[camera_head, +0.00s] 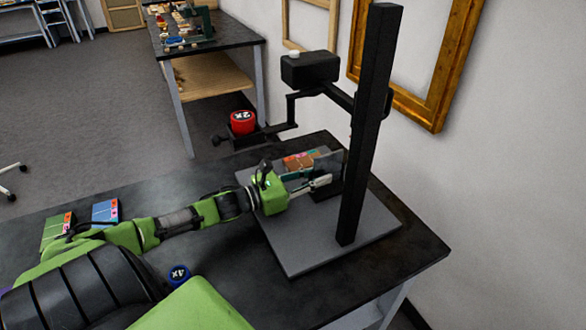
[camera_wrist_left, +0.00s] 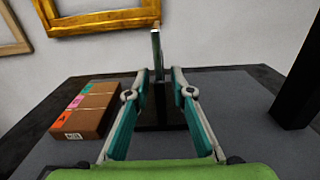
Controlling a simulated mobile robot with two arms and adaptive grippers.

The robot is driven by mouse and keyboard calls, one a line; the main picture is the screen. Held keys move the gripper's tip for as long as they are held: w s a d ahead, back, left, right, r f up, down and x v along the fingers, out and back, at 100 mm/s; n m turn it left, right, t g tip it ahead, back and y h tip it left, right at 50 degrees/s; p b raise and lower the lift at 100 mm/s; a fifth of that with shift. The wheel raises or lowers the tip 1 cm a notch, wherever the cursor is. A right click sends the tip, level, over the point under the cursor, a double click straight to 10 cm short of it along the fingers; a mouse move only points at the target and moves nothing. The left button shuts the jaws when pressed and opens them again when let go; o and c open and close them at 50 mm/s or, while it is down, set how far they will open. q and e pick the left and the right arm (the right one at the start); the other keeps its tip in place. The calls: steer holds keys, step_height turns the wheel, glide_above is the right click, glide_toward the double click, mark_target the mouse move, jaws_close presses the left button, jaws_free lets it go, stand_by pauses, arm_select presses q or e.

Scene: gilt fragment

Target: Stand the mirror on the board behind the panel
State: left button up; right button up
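The mirror (camera_head: 328,166) looks like a thin dark plate standing upright on the grey board (camera_head: 315,245). In the left wrist view the mirror (camera_wrist_left: 156,58) shows edge-on, above a black foot (camera_wrist_left: 160,112). A brown block with coloured strips (camera_head: 300,160), perhaps the panel, lies flat on the board and shows left of the fingers in the left wrist view (camera_wrist_left: 88,112). My left gripper (camera_head: 324,182) is low over the board at the mirror. In the left wrist view its fingers (camera_wrist_left: 159,78) are apart, with the mirror's edge between or just beyond them. My right gripper is not in view.
A black post (camera_head: 368,130) rises from the board, close right of the gripper, with an arm carrying a black box (camera_head: 310,68) and a red 2x piece (camera_head: 243,122). A blue 4x piece (camera_head: 179,275) and green (camera_head: 57,230) and blue (camera_head: 105,212) flat items lie on the table's left.

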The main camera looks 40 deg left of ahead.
arm_select(q)
steer(key=p+v, duration=0.4)
steer(key=v, duration=0.4)
steer(key=shift+s+r, duration=0.15)
steer(key=shift+s+a, duration=0.2)
steer(key=shift+s, duration=0.2)
